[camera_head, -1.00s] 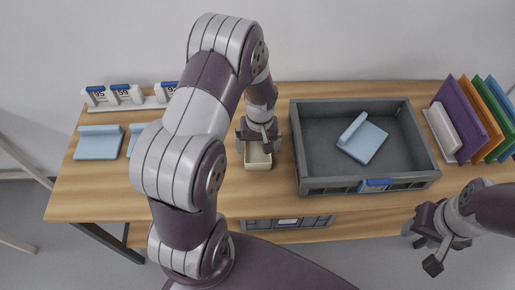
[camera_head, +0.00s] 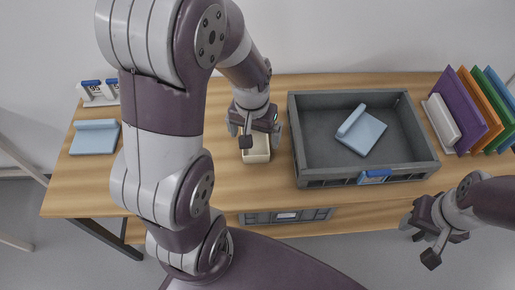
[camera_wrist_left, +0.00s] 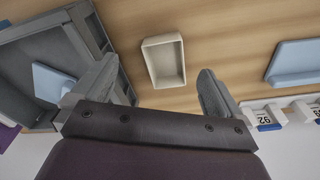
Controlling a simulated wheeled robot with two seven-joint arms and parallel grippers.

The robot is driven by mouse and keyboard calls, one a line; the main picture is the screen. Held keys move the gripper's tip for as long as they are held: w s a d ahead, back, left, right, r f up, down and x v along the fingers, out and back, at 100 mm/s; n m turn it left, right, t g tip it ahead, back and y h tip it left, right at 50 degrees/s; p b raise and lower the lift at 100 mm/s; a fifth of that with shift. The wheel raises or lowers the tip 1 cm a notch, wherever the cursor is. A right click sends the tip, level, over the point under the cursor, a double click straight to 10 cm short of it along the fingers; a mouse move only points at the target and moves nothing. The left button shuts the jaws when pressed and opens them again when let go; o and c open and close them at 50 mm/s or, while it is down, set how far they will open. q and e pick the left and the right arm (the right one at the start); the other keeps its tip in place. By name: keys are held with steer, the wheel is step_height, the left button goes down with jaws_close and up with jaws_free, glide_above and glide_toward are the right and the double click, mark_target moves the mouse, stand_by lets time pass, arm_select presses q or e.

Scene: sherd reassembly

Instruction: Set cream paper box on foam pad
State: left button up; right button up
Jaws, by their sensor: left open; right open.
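The cream paper box (camera_head: 256,150) stands open-topped on the wooden table, left of the grey tray. It also shows in the left wrist view (camera_wrist_left: 164,61), beyond and between the fingers. My left gripper (camera_head: 252,135) is above the box, open, with nothing between its fingers; it also shows in the left wrist view (camera_wrist_left: 150,88). A light blue pad with a raised edge (camera_head: 361,133), which may be foam, lies in the grey tray. Another such pad (camera_head: 95,138) lies at the table's left. My right gripper (camera_head: 430,236) is open and empty off the table's front right.
The grey tray (camera_head: 425,150) has raised walls. Coloured folders (camera_head: 478,110) and a white block (camera_head: 441,121) stand at the right. White tags with blue tops (camera_head: 98,90) stand at the back left. A grey bin (camera_head: 288,216) sits below the table's front.

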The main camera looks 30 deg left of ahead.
arm_select(q)
steer(key=w+a+n, duration=0.2)
steer(key=w+a, duration=0.1)
steer(key=w, duration=0.1)
steer(key=n+g+b, duration=0.1)
steer(key=n+b, duration=0.1)
glide_above(255, 146)
step_height(255, 146, down, 11)
steer(key=shift+s+d+r, duration=0.1)
steer(key=shift+s, duration=0.05)
steer(key=shift+f, duration=0.4)
steer(key=shift+r, duration=0.1)
steer(key=c, duration=1)
arm_select(e)
step_height(255, 146, down, 2)
steer(key=shift+w+f, duration=0.15)
steer(key=shift+f, duration=0.1)
